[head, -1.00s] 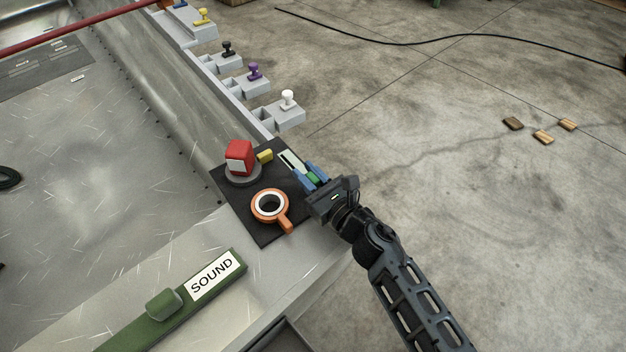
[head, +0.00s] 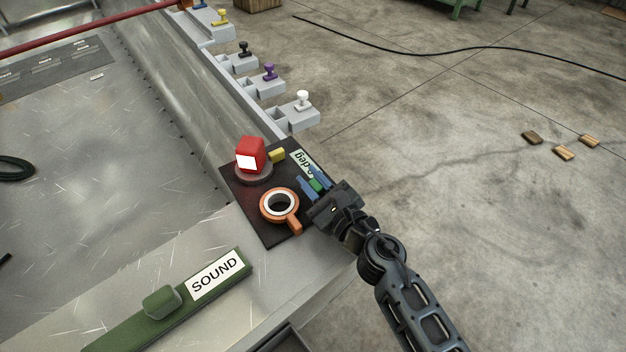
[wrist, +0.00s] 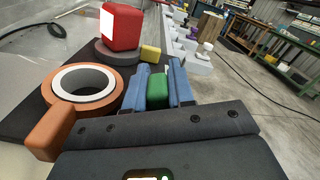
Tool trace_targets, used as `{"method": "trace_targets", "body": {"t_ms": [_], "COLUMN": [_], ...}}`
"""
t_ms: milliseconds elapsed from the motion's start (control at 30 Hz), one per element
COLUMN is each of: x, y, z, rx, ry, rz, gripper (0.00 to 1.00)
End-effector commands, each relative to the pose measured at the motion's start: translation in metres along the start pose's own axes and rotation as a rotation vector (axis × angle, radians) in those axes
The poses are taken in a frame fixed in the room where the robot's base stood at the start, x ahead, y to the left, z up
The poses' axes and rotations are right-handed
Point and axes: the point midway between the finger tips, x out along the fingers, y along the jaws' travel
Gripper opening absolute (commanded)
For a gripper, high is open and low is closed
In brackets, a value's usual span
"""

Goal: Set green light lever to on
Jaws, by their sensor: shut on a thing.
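A small green lever (head: 315,186) stands on the right edge of a black panel (head: 265,228). It shows more clearly as a green block (wrist: 157,90) in the wrist view. My gripper (head: 310,182) has its two blue fingers on either side of this block and is shut on it. The fingers also show in the wrist view (wrist: 158,72). They hide the lever's base. A red lamp (head: 251,152) with a bright white face stands on a grey round base at the panel's far left. A white label reading "deg" (head: 304,162) lies beyond the fingers.
An orange ring with a handle (head: 280,206) sits close left of my gripper. A yellow block (head: 277,155) is by the lamp. A green slider bar labelled SOUND (head: 215,275) lies nearer. Grey blocks with coloured knobs (head: 302,105) line the far edge.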

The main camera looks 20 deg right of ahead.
Motion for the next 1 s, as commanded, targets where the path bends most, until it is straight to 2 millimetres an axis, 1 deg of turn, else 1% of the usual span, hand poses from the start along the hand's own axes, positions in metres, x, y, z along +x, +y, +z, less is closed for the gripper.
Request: {"method": "trace_targets", "body": {"t_ms": [167,200,400,600,700,833,1000], "x": [0.0,0.0,0.0,0.0,-0.004,-0.02,-0.048], "y": [0.002,0.002,0.001,0.001,0.001,0.001,0.002], "z": [0.0,0.0,0.0,0.0,-0.001,-0.002,-0.002], "rx": [0.0,0.0,0.001,0.001,0.001,0.001,0.001], "ry": [0.0,0.0,0.0,0.0,0.001,0.002,0.002], "rz": [0.003,0.003,0.002,0.002,0.002,0.001,0.003], "gripper": [0.0,0.27,0.45,0.45,0.45,0.45,0.45]}}
